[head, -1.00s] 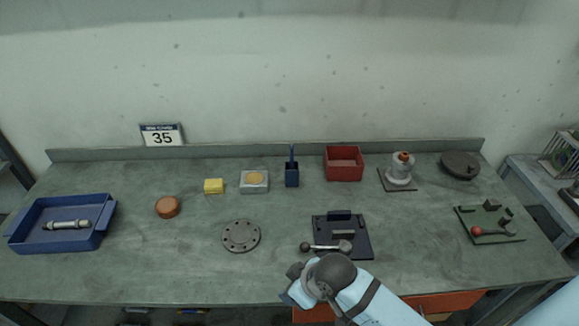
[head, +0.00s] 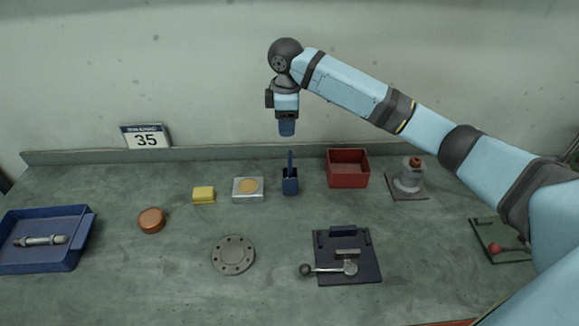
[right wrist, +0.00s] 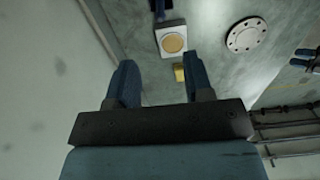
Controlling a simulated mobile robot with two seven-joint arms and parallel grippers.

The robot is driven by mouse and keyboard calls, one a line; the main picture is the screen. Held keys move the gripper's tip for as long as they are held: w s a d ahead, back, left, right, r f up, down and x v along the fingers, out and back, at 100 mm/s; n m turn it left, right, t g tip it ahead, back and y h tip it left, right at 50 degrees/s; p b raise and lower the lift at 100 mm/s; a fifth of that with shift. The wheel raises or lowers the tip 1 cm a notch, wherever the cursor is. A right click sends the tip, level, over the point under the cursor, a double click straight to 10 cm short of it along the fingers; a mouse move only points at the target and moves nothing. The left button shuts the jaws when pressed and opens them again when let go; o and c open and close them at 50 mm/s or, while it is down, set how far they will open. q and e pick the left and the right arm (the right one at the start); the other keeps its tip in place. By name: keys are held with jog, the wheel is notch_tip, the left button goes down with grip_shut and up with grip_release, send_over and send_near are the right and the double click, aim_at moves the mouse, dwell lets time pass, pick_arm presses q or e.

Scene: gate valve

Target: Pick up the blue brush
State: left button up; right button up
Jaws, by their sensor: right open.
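The blue brush (head: 290,162) stands upright in a small dark blue holder (head: 290,186) near the back middle of the workbench; only its handle shows. My right gripper (head: 287,131) points down above and just behind the brush, clear of it. In the right wrist view my right gripper (right wrist: 160,78) has its two blue fingers apart with nothing held between them. A dark blue piece, likely the holder or brush (right wrist: 158,8), is cut off at the top edge there.
Left of the holder are a grey block with a yellow disc (head: 248,188) and a yellow block (head: 204,195). A red bin (head: 348,178) stands to the right. A flange (head: 233,255) and a black lever plate (head: 346,272) lie in front. The wall is close behind.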

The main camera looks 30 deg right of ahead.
aim_at(290, 161)
jog(key=shift+w+d, duration=0.1)
jog(key=shift+d, duration=0.15)
notch_tip(290, 161, down, 8)
jog(key=shift+r+p, duration=0.15)
jog(key=shift+p, duration=0.15)
jog(key=shift+s+d+f+p, duration=0.1)
jog(key=shift+s+f+p, duration=0.1)
jog(key=shift+f, duration=1.15)
jog(key=shift+s+d+f+p, duration=0.1)
jog(key=shift+s+f+p, duration=0.1)
jog(key=shift+f, duration=1.15)
jog(key=shift+a, duration=0.1)
jog(key=shift+c, duration=0.5)
grip_shut()
